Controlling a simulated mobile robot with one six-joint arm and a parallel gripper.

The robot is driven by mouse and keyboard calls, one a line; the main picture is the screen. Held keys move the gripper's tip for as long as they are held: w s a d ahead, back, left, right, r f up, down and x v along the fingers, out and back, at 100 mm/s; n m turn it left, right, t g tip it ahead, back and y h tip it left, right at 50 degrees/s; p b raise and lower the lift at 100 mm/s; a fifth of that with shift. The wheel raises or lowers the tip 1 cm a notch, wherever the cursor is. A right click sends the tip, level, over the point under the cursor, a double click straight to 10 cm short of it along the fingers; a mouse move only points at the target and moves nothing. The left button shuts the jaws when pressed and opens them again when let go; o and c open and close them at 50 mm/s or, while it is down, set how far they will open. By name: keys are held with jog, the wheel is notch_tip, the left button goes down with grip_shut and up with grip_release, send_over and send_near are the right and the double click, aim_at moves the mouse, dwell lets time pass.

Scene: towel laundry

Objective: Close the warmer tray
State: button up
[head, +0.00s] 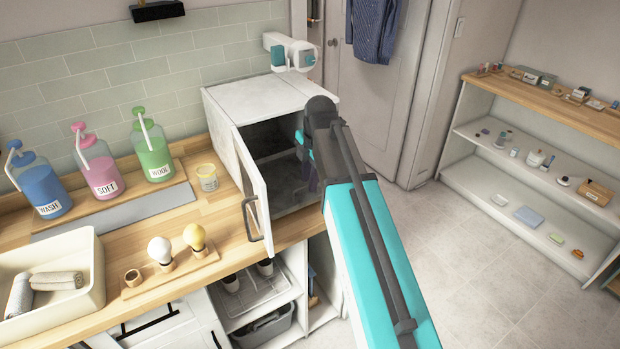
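The warmer (262,97) is a white box on the wooden counter, with its front opening facing right and toward me. Its door (252,185) is swung wide open to the left, with a grey handle (251,220) on it. The inside is dark grey. A flat grey surface (288,192) lies low in it; I cannot tell whether this is a separate tray or the warmer's floor. My teal and black arm reaches up in front of the warmer's right side and hides part of the opening. My gripper cannot be made out; the arm covers that area.
Open shelves stand below and at right. The floor (470,260) between is clear.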

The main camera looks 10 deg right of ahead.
jog(key=shift+c, duration=0.4)
grip_shut()
dwell(0.9)
